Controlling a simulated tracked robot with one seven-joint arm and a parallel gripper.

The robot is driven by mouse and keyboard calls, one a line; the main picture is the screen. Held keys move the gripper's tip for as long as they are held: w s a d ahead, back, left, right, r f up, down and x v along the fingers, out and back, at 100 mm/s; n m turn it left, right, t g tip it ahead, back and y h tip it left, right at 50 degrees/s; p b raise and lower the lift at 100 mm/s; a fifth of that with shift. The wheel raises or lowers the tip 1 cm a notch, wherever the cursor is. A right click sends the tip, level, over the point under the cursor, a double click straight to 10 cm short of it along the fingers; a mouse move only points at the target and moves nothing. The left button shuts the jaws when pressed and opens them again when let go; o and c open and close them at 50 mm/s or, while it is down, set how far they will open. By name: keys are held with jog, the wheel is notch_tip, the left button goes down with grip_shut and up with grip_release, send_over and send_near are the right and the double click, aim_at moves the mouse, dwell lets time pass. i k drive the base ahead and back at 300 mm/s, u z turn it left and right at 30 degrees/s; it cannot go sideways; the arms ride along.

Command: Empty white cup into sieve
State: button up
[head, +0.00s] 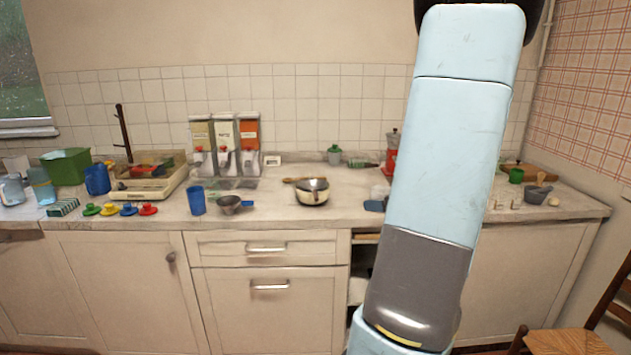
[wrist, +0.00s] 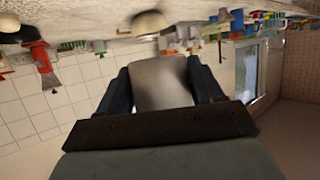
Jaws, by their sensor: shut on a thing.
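My gripper (wrist: 160,66) shows in the wrist view with a dark finger on each side of a pale, whitish-grey thing, and it is shut on it. This looks like the white cup (wrist: 160,88); its mouth and contents cannot be made out. In the head view my gripper is not visible; my arm fills the right of centre. A grey bowl-shaped thing with a blue handle (head: 230,204), likely the sieve, rests on the counter left of centre. I cannot identify it surely in the wrist view, which is upside down.
Three dispensers (head: 224,145) stand against the tiles. A green bin (head: 67,166) and coloured items crowd the left. My arm hides part of the right counter.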

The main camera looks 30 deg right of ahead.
aim_at(310, 184)
jog(key=z, duration=0.25)
jog(key=i, duration=1.3)
jog(key=u, duration=0.35)
